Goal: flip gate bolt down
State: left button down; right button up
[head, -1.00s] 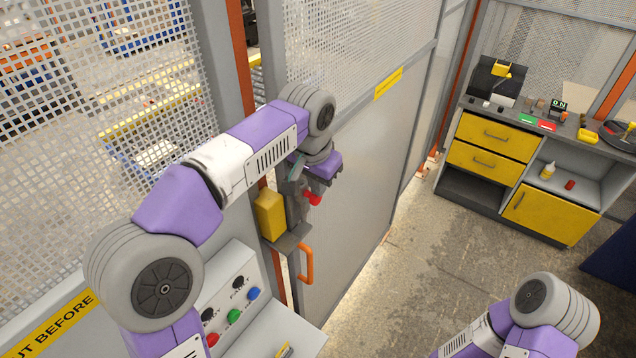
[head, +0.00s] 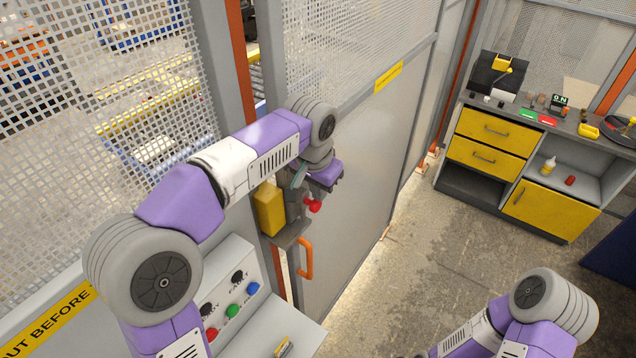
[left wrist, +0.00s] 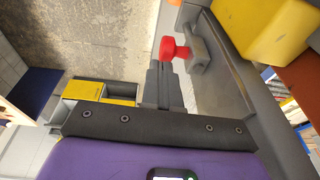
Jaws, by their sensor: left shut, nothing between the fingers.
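The gate bolt's red knob (head: 313,206) is on the gate's edge, right of a yellow lock box (head: 269,208). The knob also shows in the left wrist view (left wrist: 177,49), on a grey bolt fitting (left wrist: 200,50). My left gripper (head: 303,194) is at the bolt, its fingers partly hidden by its own body. In the left wrist view its shut fingers (left wrist: 163,76) are empty, with their tips close beside the knob. I cannot tell whether they touch it. My right gripper is out of view; only part of that arm shows at bottom right.
An orange handle (head: 306,258) is below the lock box. A control box with buttons (head: 233,290) stands in front of the fence. A bench with yellow drawers (head: 491,137) is at the right. The floor (head: 430,215) between gate and bench is clear.

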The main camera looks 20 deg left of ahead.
pick_arm(q)
jog(key=p+v, duration=0.3)
jog(key=v, duration=0.9)
jog(key=shift+w+d+r, duration=0.3)
jog(key=shift+d+r, duration=0.05)
jog(key=shift+r, duration=0.1)
